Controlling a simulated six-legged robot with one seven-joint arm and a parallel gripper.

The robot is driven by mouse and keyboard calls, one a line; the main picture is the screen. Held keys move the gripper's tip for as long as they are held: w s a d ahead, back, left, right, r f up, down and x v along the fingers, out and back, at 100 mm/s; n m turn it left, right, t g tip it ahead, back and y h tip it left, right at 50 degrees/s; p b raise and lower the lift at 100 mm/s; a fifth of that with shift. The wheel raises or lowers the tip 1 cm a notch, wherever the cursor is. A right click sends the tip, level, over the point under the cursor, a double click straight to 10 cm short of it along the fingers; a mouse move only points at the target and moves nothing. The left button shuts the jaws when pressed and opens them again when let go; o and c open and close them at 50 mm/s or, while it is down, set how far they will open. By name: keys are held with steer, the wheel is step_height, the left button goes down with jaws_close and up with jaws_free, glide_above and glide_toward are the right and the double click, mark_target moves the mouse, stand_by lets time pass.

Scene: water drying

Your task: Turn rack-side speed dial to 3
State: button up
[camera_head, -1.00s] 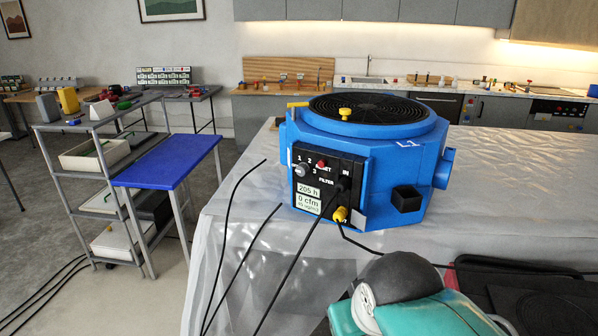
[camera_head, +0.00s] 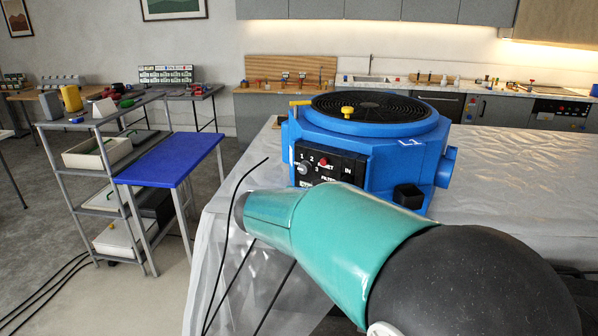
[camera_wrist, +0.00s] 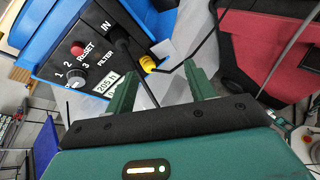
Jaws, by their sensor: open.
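A blue air machine (camera_head: 375,165) stands on the plastic-covered table, with a black control panel (camera_head: 345,170) on its near side. The speed dial (camera_head: 304,168) is a small grey knob at the panel's left, by the numbers 1, 2 and 3. In the wrist view the dial (camera_wrist: 76,78) lies left of my gripper, below a red reset button (camera_wrist: 77,49). I cannot tell which number it points at. My gripper (camera_wrist: 160,88) is open and empty, its green fingers apart from the dial. My green and black arm covers the panel's lower part in the head view.
A yellow plug (camera_wrist: 148,63) and black cables are close beyond my fingers. A red case (camera_wrist: 262,45) is at the right in the wrist view. A blue-topped side table (camera_head: 168,158) and grey shelf (camera_head: 105,150) stand left. Plastic-covered table (camera_head: 500,180) is clear at right.

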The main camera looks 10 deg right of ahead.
mark_target(302, 169)
steer(key=w+a+n+t+h, duration=0.1)
steer(key=w+a+n+t, duration=0.5)
steer(key=w+a+n, duration=0.45)
steer(key=shift+m, duration=0.35)
steer(key=x, duration=1.3)
steer(key=shift+w+a, duration=0.1)
steer(key=shift+w, duration=0.4)
steer(key=shift+c, duration=0.2)
steer(key=c, duration=0.9)
